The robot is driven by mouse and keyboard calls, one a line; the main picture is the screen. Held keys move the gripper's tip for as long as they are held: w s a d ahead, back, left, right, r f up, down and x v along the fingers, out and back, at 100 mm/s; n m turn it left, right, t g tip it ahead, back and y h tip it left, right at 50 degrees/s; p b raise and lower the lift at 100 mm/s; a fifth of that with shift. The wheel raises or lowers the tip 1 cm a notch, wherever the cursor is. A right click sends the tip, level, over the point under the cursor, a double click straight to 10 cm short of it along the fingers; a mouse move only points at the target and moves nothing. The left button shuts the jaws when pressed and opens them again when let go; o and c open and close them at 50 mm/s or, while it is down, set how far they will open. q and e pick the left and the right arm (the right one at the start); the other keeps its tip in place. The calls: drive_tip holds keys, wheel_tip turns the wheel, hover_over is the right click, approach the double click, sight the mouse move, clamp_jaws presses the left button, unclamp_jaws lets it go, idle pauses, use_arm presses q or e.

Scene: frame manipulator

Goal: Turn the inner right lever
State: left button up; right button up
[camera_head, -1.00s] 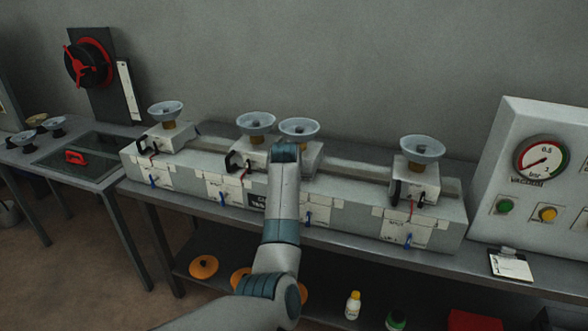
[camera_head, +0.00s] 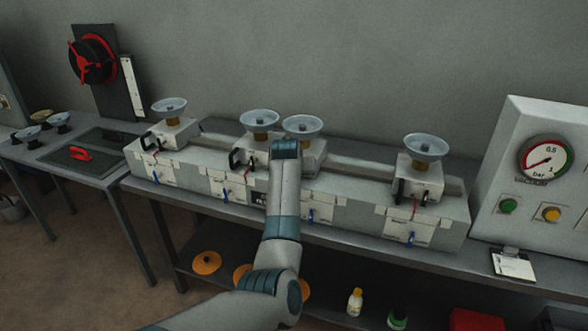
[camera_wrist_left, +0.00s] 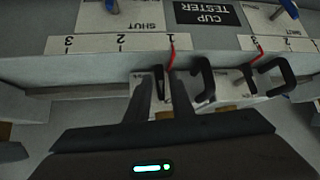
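A long grey bench unit (camera_head: 345,203) carries several sliding blocks with pale cups. Small blue levers hang on its front. The inner right blue lever (camera_head: 311,215) is just right of my left arm. The left wrist view shows the unit upside down, with this lever (camera_wrist_left: 111,5) at the top left edge beside a "SHUT" label. The inner left lever (camera_wrist_left: 290,9) is at the top right. My left gripper (camera_wrist_left: 164,78) is open, its dark fingers apart near a block's black handle (camera_wrist_left: 204,80); contact cannot be told. My wrist hides it in the head view. My right gripper is out of view.
A gauge panel (camera_head: 530,220) stands at the right and a clipboard (camera_head: 513,265) lies before it. A lower shelf holds orange discs (camera_head: 206,262) and a yellow-capped bottle (camera_head: 354,302). A red hand wheel (camera_head: 92,58) is at the back left. The bench front beside my arm is clear.

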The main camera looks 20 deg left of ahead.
use_arm(q)
drive_tip(key=b+v, duration=0.4)
drive_tip(key=v, duration=1.3)
drive_tip(key=shift+d+r, duration=0.1)
wheel_tip(320, 180, down, 16)
drive_tip(key=w+d+m+g, duration=0.1)
drive_tip(key=w, duration=0.1)
drive_tip(key=s+d+f+m+g, duration=0.1)
drive_tip(key=s+f, duration=0.4)
drive_tip(key=f, duration=0.8)
drive_tip(key=s+d+f+m+g+b, duration=0.1)
drive_tip(key=s+f, duration=0.4)
drive_tip(key=f, duration=0.8)
drive_tip(key=s+d+f+m+g, duration=0.1)
drive_tip(key=s+f, duration=0.4)
drive_tip(key=f, duration=0.8)
drive_tip(key=s+a+f+g+h, duration=0.1)
drive_tip(key=s+f+g, duration=0.1)
drive_tip(key=s+f, duration=2.05)
drive_tip(key=s+a+f, duration=0.1)
drive_tip(key=s+f, duration=0.1)
drive_tip(key=s, duration=0.9)
drive_tip(key=s+a+f+g, duration=0.1)
drive_tip(key=s+a+f, duration=0.1)
drive_tip(key=s, duration=1)
drive_tip(key=s+a+f+g+b, duration=0.1)
drive_tip(key=s+f, duration=0.2)
drive_tip(key=s, duration=0.8)
drive_tip(key=shift+s+a, duration=0.35)
drive_tip(key=shift+a, duration=0.05)
